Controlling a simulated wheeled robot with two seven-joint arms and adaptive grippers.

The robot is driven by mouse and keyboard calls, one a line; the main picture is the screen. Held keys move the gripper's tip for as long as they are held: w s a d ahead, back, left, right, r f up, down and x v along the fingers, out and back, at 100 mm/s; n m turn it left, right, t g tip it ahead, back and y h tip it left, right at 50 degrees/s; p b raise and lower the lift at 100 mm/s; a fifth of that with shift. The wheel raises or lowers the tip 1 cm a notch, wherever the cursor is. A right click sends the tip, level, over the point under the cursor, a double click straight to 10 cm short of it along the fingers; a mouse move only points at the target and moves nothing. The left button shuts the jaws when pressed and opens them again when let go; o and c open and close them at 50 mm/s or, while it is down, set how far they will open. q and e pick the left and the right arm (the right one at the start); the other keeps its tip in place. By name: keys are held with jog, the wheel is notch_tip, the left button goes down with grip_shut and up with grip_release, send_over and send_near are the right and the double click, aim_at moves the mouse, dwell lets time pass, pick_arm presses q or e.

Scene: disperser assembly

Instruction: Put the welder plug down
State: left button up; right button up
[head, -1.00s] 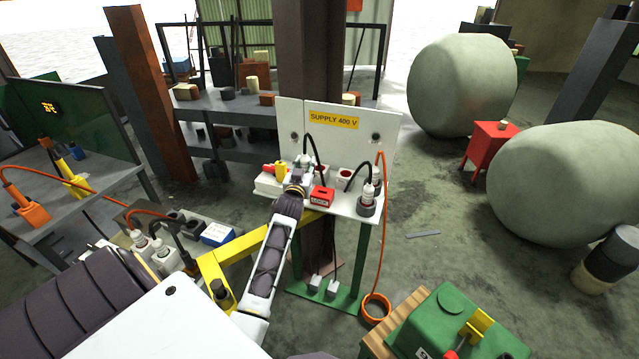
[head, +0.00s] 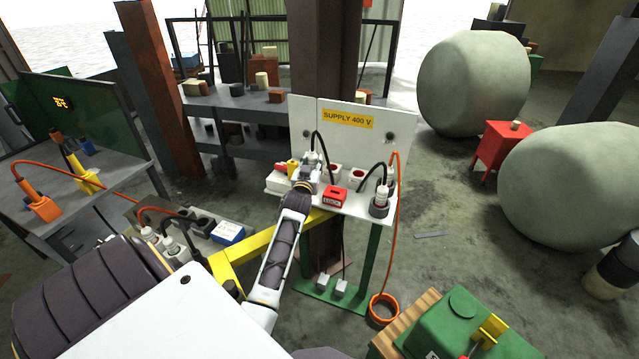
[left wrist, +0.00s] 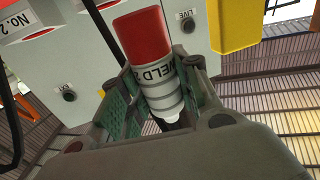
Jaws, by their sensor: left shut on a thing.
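The welder plug, white with grey bands, a red end and "WELD" lettering, shows large in the left wrist view (left wrist: 160,85). My left gripper (left wrist: 158,95) is shut on it, with a finger on each side. In the head view my left gripper (head: 304,178) is at the left part of the supply stand's white shelf (head: 352,207). The plug is small and partly hidden there, with a black cable rising by it. I cannot tell whether the plug touches the shelf. My right gripper is not in view.
On the shelf are a red lock box (head: 335,196), an open socket (head: 356,174) and another plug (head: 382,193) in a grey holder. The "SUPPLY 400 V" panel (head: 390,125) stands behind. A green machine (head: 455,325) is at front right. An orange cable hangs at the stand's right.

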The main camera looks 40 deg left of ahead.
pick_arm(q)
jog(key=shift+f, duration=2.25)
jog(key=shift+f+p, duration=0.4)
jog(key=shift+f, duration=1.5)
jog(key=shift+f, duration=0.1)
jog(key=o, duration=0.9)
